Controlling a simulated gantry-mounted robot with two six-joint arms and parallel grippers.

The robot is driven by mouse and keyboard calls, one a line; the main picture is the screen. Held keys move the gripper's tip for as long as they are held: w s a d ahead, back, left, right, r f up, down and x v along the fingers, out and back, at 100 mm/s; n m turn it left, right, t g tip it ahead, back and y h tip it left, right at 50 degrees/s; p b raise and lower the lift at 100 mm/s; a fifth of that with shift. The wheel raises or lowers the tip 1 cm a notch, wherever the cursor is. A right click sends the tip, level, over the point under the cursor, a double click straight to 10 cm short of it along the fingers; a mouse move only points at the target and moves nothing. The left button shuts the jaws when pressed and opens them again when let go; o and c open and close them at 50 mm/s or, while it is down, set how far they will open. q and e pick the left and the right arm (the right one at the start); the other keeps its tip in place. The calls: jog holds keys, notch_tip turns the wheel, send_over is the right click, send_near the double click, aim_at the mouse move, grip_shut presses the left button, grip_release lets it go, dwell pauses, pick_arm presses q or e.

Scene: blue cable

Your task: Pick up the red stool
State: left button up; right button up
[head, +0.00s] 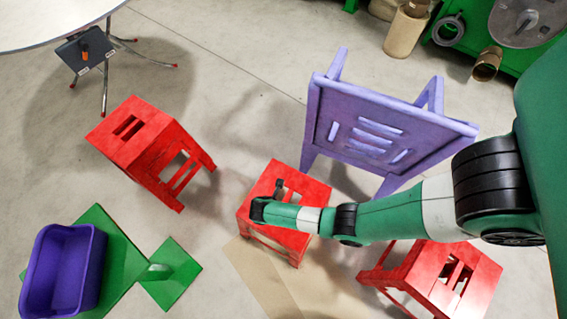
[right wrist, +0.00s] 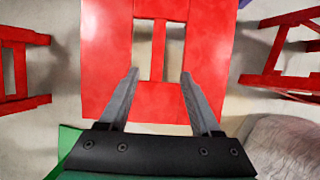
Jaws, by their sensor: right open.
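Three red stools show in the head view: one at the left (head: 128,130), one in the middle (head: 312,193) and one at the lower right (head: 425,270). My right gripper (head: 278,188) is over the seat of the middle stool, partly covering it. In the right wrist view, this stool's red seat (right wrist: 105,60) fills the centre, with two slots and a narrow bar between them. The open fingers (right wrist: 159,75) straddle the line of that bar with nothing held; contact cannot be told. My left gripper is out of view.
A round table (head: 50,20) is at the upper left. Brown cardboard (head: 290,285) lies in front of the middle stool.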

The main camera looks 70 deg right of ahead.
jog(key=b+x, duration=0.1)
jog(key=x, duration=0.1)
jog(key=b+x, duration=0.3)
jog(key=x, duration=0.1)
jog(key=shift+w+d+f, duration=0.15)
jog(key=shift+w+f, duration=0.15)
jog(key=shift+f, duration=0.15)
jog(key=b+x, duration=0.4)
jog(key=x, duration=0.1)
jog(key=shift+s+b, duration=0.15)
jog(key=shift+b, duration=0.15)
jog(key=shift+r, duration=0.1)
jog(key=shift+f, duration=0.3)
jog(key=shift+c, duration=0.3)
grip_shut()
jog(key=shift+r, duration=0.1)
dwell(0.7)
